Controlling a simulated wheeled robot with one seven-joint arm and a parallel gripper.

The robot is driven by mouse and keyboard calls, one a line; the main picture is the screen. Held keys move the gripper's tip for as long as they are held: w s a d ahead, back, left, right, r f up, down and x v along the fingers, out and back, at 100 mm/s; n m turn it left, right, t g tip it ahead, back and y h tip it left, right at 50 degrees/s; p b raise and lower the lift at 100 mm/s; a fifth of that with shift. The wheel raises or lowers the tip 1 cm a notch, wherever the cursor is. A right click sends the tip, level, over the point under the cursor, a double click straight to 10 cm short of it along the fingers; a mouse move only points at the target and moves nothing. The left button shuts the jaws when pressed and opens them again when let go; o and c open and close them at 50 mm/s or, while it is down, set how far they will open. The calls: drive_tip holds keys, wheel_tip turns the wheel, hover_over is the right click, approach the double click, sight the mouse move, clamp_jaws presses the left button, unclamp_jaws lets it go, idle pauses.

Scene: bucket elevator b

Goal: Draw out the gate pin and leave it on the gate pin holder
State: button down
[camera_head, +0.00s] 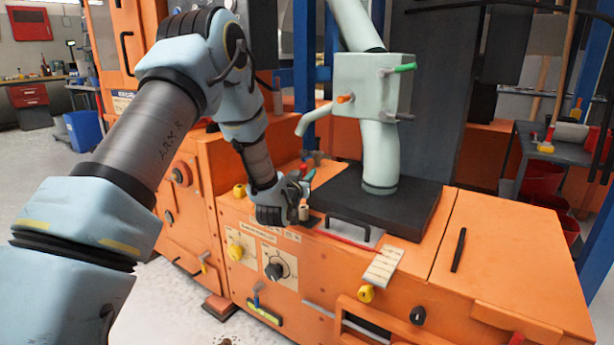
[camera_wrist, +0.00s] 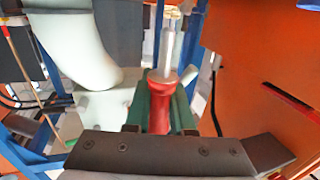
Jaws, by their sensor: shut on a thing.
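My gripper (camera_head: 296,188) is low over the orange machine top, left of the black plate. In the wrist view, the green fingers (camera_wrist: 160,125) are shut around a red-handled pin (camera_wrist: 159,104). Its bare metal shaft (camera_wrist: 168,45) points away from the palm. This looks like the gate pin, but the frames do not settle it. In the head view my gripper mostly hides it, and I cannot tell whether it touches anything. I cannot pick out the gate pin holder with certainty.
A pale green pipe with a box (camera_head: 372,85) rises from the black plate (camera_head: 400,205). The box bears an orange-tipped peg (camera_head: 345,98) and a green-handled lever (camera_head: 404,67). A black handle (camera_head: 349,228) stands in front. The orange top at right (camera_head: 510,240) is mostly clear.

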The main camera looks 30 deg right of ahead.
drive_tip(key=shift+r, duration=0.2)
wheel_tip(320, 180, up, 4)
drive_tip(key=shift+f+p, duration=0.1)
drive_tip(key=shift+p, duration=0.8)
